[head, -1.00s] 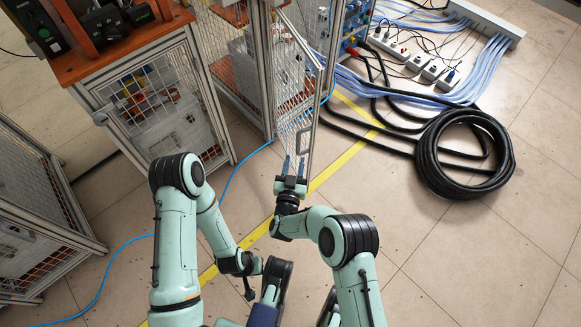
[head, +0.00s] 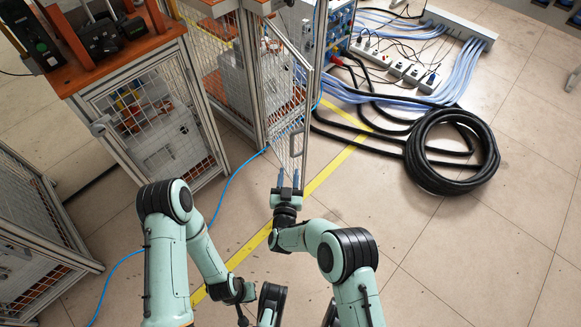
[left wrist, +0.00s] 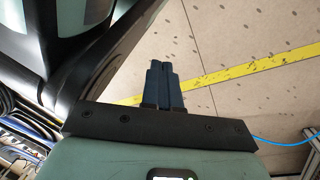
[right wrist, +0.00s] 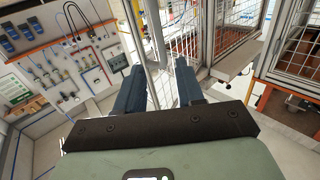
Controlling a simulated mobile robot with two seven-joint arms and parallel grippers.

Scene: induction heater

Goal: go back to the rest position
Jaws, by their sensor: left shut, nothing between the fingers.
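My right gripper (head: 288,181) is in the middle of the head view, just below the open mesh door (head: 286,90) and its handle. Its two dark blue fingers are apart, with nothing visibly held between them. In the right wrist view the open fingers (right wrist: 159,88) have the mesh and a door post behind them; I cannot tell whether they touch it. My left gripper (left wrist: 163,68) shows clearly in the left wrist view, shut and empty, above the tiled floor. In the head view my left arm bends down at the lower left.
An orange-topped caged cabinet (head: 125,75) stands at the upper left, another mesh frame (head: 35,245) at the left edge. A black cable coil (head: 450,150) and power strips (head: 400,66) lie at the right. A blue cable (head: 222,195) crosses the floor. Floor at the lower right is clear.

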